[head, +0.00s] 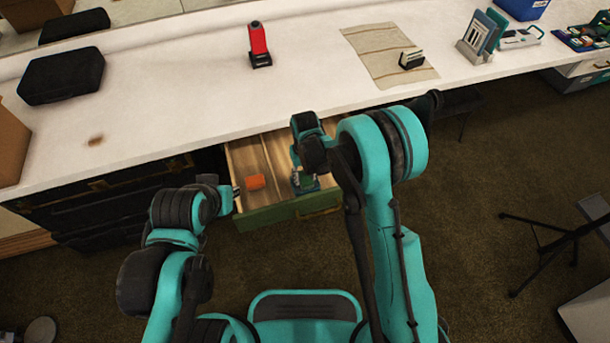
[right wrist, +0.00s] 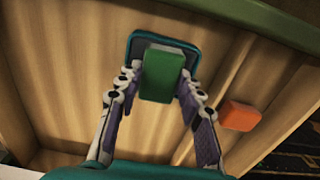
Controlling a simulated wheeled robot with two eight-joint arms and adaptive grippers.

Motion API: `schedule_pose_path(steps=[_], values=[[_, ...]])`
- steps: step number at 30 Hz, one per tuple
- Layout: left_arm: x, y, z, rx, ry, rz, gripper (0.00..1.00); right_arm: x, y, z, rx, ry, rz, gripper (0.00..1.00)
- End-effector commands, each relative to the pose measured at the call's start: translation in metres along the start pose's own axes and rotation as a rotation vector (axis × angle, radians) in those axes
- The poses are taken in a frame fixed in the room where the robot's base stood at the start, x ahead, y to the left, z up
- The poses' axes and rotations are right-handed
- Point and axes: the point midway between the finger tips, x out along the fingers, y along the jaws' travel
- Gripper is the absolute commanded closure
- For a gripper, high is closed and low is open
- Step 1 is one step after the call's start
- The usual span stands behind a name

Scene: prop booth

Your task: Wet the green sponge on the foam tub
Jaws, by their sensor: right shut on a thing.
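The green sponge (right wrist: 165,76) is a green block held between the fingers of my right gripper (right wrist: 160,84) in the right wrist view. Behind it is a dark teal, round-cornered tub (right wrist: 134,50), which looks like the foam tub. I cannot tell whether sponge and tub touch. In the head view the sponge (head: 308,181) is a small green patch under my right gripper, mostly hidden by it, inside the open drawer. My left gripper (head: 235,191) is at the drawer's left edge, small and partly hidden; its fingers do not show clearly.
An orange block (head: 255,182) lies in the open wooden drawer (head: 280,212) with a green front. On the white counter above are a red device (head: 259,44), a beige cloth (head: 385,50) with a small dark-and-white object, and black cases (head: 62,75). The counter's middle is clear.

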Motion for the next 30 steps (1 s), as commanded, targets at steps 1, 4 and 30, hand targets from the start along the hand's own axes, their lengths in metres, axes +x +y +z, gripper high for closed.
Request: schedule_pose_path(steps=[1, 4, 30], values=[[-0.003, 0.0, -0.002, 0.0, 0.0, 0.0, 0.81, -0.005, 0.0, 0.0, 0.0, 0.0, 0.0, 0.86], [-0.007, 0.0, -0.005, 0.0, 0.0, 0.0, 0.81, -0.014, 0.0, 0.0, 0.0, 0.0, 0.0, 0.86], [-0.033, 0.0, -0.023, 0.0, 0.0, 0.0, 0.81, -0.067, 0.0, 0.0, 0.0, 0.001, 0.0, 0.86]])
